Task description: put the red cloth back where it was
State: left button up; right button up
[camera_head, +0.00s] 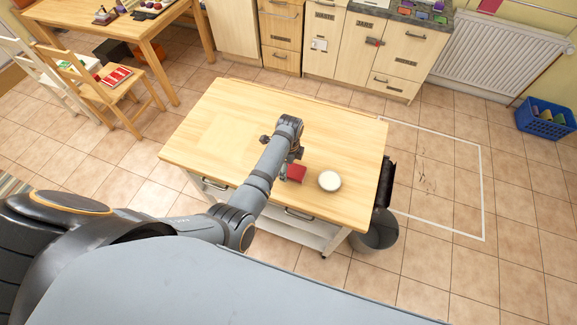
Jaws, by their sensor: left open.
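A small red thing (297,173), which looks like the folded red cloth, lies on the wooden top of the island (230,120), near its front edge. My left gripper (293,169) is over the island, right at the red thing's left and far side. Its jaws are open, but the wrist hides much of them, and I cannot tell whether they touch the red thing. My right gripper is not in view.
A round white item (329,181) stands just right of the red thing. A grey bin (377,235) is beside the island's right end. A blue crate (545,118) is at far right. The island's left and back top is clear.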

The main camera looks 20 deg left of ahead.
aim_at(289, 168)
pick_arm(q)
notch_tip(289, 168, up, 3)
jog(key=shift+w+p, duration=0.1)
jog(key=shift+p, duration=0.75)
notch_tip(289, 168, up, 8)
jog(key=shift+r+b, duration=0.2)
jog(key=shift+b, duration=0.15)
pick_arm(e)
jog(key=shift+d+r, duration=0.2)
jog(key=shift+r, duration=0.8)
pick_arm(q)
jog(key=shift+d, duration=0.1)
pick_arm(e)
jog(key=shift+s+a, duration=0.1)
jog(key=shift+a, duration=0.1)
